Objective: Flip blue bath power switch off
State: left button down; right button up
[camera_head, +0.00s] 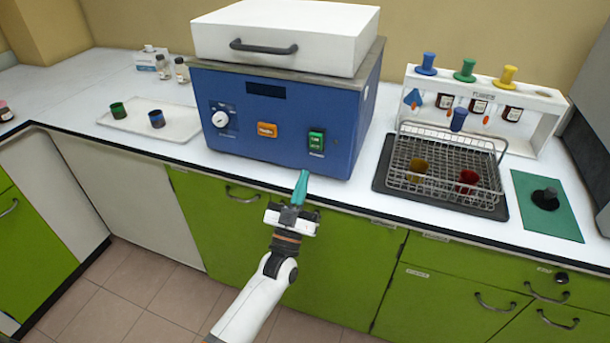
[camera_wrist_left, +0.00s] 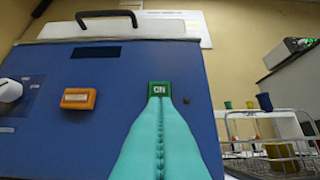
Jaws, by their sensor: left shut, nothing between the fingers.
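The blue bath (camera_head: 280,110) stands on the white counter with a white lid on top. Its green power switch (camera_head: 316,142) is at the lower right of the front panel. The switch also shows in the left wrist view (camera_wrist_left: 159,88), at the far end of my fingers. My left gripper (camera_head: 302,178) has teal fingers that are shut and empty. In the head view the fingertips are just below and in front of the switch. In the left wrist view they overlap the switch's lower edge, and I cannot tell whether they touch it. My right gripper is not in view.
An orange switch (camera_head: 267,130) and a white dial (camera_head: 221,119) sit left on the same panel. A wire basket (camera_head: 448,187) with cups stands on a dark tray to the right. A white tray (camera_head: 178,127) with two cups lies left. A rack (camera_head: 545,108) stands behind the basket.

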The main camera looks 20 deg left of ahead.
pick_arm(q)
jog(key=s+f+b, duration=0.2)
jog(key=s+f, duration=0.1)
jog(key=f, duration=0.3)
jog(key=shift+s+a+f, duration=0.15)
jog(key=shift+s+f, duration=0.1)
jog(key=shift+f, duration=0.15)
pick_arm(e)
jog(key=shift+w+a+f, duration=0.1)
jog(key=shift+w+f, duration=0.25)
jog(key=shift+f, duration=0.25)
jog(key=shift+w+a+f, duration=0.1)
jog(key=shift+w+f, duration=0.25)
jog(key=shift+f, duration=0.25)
